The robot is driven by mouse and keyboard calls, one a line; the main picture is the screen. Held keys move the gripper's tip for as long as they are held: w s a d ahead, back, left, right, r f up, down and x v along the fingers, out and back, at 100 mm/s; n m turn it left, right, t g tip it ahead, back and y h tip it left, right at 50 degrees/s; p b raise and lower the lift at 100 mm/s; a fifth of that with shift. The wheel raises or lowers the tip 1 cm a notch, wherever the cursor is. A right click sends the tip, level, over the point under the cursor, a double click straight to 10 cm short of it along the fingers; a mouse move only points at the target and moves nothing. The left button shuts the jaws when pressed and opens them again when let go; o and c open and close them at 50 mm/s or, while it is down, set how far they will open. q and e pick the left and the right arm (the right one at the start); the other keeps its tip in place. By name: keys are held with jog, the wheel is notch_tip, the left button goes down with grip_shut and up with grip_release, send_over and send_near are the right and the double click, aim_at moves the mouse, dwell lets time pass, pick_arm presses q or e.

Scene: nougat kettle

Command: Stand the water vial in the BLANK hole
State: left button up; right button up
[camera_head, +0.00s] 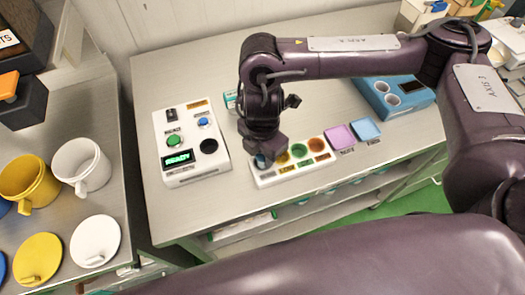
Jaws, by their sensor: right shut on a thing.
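My right gripper (264,152) points down over the left end of a white rack (292,181). The rack's other places show yellow, green and orange rounds. Left of it stands a white instrument (190,172) with a lit green display, a green button, a blue button and a dark round opening (208,146). Its small labels are unreadable, so I cannot tell which hole is BLANK. My left gripper is not in view.
Pink (340,137) and blue (365,129) square pads lie right of the rack. A blue box (392,99) with two round openings stands farther right. Yellow (29,182) and white (82,164) mugs stand on the left bench.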

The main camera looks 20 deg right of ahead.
jog(key=shift+f, duration=0.45)
jog(key=o, duration=0.7)
notch_tip(320, 180, up, 11)
jog(key=p, duration=1.1)
jog(key=shift+r, duration=0.1)
